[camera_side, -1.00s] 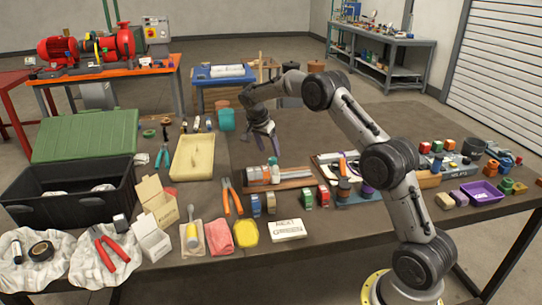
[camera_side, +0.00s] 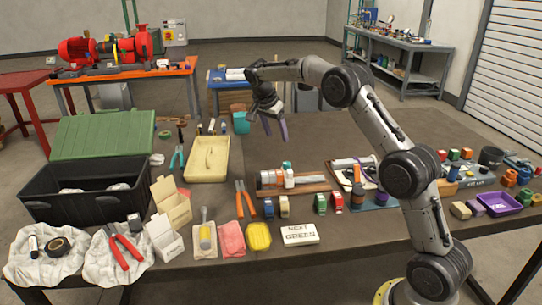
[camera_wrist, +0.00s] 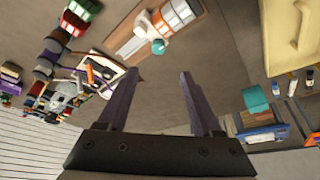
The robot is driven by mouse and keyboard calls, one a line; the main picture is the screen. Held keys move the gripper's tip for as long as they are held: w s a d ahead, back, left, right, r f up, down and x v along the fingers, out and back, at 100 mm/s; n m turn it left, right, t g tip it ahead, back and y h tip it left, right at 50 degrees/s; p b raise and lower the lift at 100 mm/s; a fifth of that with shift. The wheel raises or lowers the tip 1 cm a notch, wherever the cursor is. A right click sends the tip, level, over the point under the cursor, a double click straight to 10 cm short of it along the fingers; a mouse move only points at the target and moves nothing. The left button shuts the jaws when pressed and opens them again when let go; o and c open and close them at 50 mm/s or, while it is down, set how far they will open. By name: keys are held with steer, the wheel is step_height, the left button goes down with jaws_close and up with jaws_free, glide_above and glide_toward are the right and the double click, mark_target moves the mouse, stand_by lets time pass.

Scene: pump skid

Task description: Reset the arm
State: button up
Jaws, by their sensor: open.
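My gripper (camera_side: 274,126) hangs above the back middle of the dark work table (camera_side: 300,150), its two fingers apart and nothing between them. In the wrist view my gripper (camera_wrist: 157,90) shows the same two dark fingers spread wide, with only bare surface between them. My arm reaches in from the right side of the table, bent high, and its base stands at the front right.
A wooden tray (camera_side: 310,187) with bottles stands below my gripper. A cream tray (camera_side: 222,160), a black crate (camera_side: 85,207) and orange-handled pliers (camera_side: 246,200) lie to the left. A purple tray (camera_side: 497,208) and small blocks lie right. The table's back middle is clear.

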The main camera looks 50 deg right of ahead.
steer(key=s+a+r+n+t, duration=0.1)
steer(key=s+a+r+t, duration=0.1)
steer(key=s+a+r, duration=0.45)
steer(key=s+a+r+n+t, duration=0.1)
steer(key=a+r, duration=0.2)
steer(key=r, duration=0.6)
steer(key=s+a+r+n+t+y, duration=0.1)
steer(key=s+a+n, duration=0.1)
steer(key=s+a, duration=0.35)
steer(key=s+a+r+n+t+y, duration=0.1)
steer(key=s+a+r+n, duration=0.1)
steer(key=s, duration=0.6)
steer(key=s+a+f+n+y, duration=0.1)
steer(key=s+a+f+n, duration=0.2)
steer(key=s+f+n, duration=0.3)
steer(key=s+a+f+n+y, duration=0.1)
steer(key=s+a+f+n, duration=0.2)
steer(key=s+f+n, duration=0.3)
steer(key=s+f, duration=0.1)
steer(key=s, duration=0.2)
steer(key=shift+a+f+t+y, duration=0.3)
steer(key=shift+a, duration=0.05)
steer(key=shift+s, duration=0.1)
